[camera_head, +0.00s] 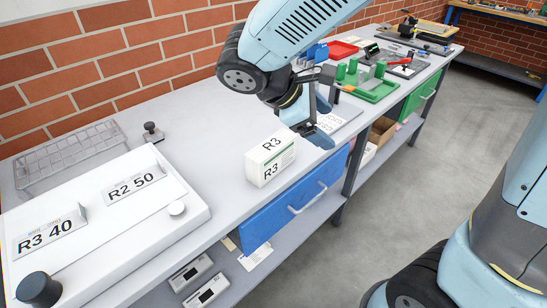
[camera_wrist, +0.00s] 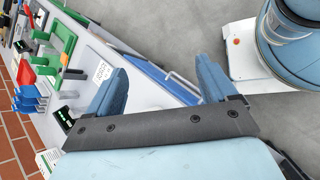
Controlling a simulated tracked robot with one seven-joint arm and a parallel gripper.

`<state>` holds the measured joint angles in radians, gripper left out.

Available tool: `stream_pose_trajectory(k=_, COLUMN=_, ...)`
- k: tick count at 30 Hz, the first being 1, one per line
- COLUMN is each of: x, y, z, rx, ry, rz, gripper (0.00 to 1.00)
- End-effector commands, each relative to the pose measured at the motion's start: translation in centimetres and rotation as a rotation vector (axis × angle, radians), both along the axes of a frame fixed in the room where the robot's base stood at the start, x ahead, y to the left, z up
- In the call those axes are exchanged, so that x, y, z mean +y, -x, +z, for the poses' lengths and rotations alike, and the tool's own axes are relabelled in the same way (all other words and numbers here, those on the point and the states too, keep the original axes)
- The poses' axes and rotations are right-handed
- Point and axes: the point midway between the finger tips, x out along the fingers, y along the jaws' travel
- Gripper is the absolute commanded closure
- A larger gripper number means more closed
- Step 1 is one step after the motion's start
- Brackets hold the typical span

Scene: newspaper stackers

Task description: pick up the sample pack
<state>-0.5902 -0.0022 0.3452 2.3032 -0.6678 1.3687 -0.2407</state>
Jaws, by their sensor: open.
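The sample pack is most likely the small white box (camera_head: 270,158) marked R3 with a green stripe. It stands on the grey bench near its front edge in the head view. My gripper (camera_head: 322,106) is to the right of and a little beyond the box, above the bench, and apart from it. In the wrist view my gripper (camera_wrist: 160,70) has its two blue fingers spread wide, with nothing between them. I cannot make out the R3 box for certain in the wrist view.
A white tray (camera_head: 120,255) with labels R3 40 and R2 50 lies at left. A clear rack (camera_head: 70,157) is behind it. Green fixtures (camera_head: 372,86) and a red tray (camera_head: 342,50) stand further along. A blue drawer (camera_head: 290,212) is below the bench's front edge.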

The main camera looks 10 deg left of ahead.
Motion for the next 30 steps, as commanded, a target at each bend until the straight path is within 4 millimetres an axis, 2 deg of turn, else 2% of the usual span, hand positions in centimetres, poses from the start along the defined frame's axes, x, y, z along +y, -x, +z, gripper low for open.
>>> stream_pose_trajectory(k=1, x=1.9, y=0.0, z=-0.7, rx=0.020, ry=0.056, rz=0.077, gripper=0.15)
stream_pose_trajectory(k=9, x=10.9, y=1.5, z=-3.9, rx=0.075, ry=0.334, rz=0.460, gripper=0.15)
stream_pose_trajectory(k=12, x=14.1, y=2.6, z=-5.2, rx=0.079, ry=0.419, rz=0.585, gripper=0.15)
stream_pose_trajectory(k=16, x=17.2, y=4.1, z=-6.5, rx=0.077, ry=0.499, rz=0.706, gripper=0.15)
stream_pose_trajectory(k=18, x=18.4, y=4.7, z=-7.0, rx=0.076, ry=0.527, rz=0.751, gripper=0.15)
stream_pose_trajectory(k=22, x=19.4, y=5.3, z=-7.5, rx=0.071, ry=0.556, rz=0.793, gripper=0.15)
stream_pose_trajectory(k=26, x=19.0, y=4.6, z=-8.0, rx=0.071, ry=0.562, rz=0.802, gripper=0.15)
stream_pose_trajectory(k=30, x=17.7, y=2.8, z=-8.9, rx=0.072, ry=0.562, rz=0.801, gripper=0.15)
